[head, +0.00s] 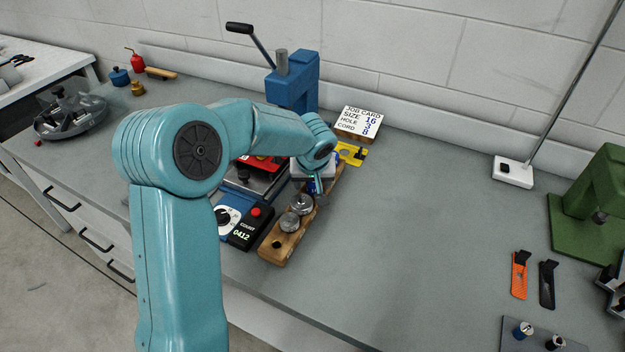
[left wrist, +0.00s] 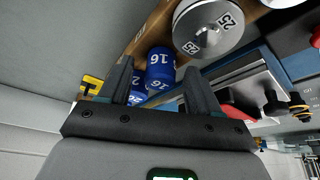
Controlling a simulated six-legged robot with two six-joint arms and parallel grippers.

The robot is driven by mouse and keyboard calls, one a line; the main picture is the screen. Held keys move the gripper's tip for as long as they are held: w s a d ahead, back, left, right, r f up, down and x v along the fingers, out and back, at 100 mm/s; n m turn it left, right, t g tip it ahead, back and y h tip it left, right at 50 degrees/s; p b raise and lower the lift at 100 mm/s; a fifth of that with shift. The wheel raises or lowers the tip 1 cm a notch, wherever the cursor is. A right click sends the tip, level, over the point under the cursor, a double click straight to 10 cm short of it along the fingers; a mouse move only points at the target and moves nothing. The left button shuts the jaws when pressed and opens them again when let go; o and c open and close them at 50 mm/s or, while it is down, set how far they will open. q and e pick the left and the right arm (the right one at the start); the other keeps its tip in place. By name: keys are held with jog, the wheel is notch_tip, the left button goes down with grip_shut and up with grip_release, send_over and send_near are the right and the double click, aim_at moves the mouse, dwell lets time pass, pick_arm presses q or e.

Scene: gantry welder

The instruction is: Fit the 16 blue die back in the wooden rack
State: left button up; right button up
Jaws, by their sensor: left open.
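The wooden rack (head: 272,252) lies lengthwise on the bench in the head view, with silver dies (head: 301,203) in its near part. It also shows in the left wrist view (left wrist: 150,37), beside a large silver die marked 25 (left wrist: 208,30). A blue die marked 16 (left wrist: 160,66) shows between the fingertips of my open left gripper (left wrist: 160,75). More blue surface marked 16 (left wrist: 137,98) shows just below it, partly hidden by my gripper. In the head view my left gripper (head: 316,188) is over the rack's far part. I cannot tell whether the blue die is seated.
A blue press (head: 293,80) stands behind, and a counter box reading 0412 (head: 243,232) sits left of the rack. A job card (head: 359,122) reads size 16, hole 3, cord 8. A yellow gauge (head: 351,154) lies near the rack's far end. The bench to the right is clear.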

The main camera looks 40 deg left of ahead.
pick_arm(q)
jog(key=shift+r, duration=0.15)
jog(key=v, duration=1.6)
jog(key=shift+s, duration=0.15)
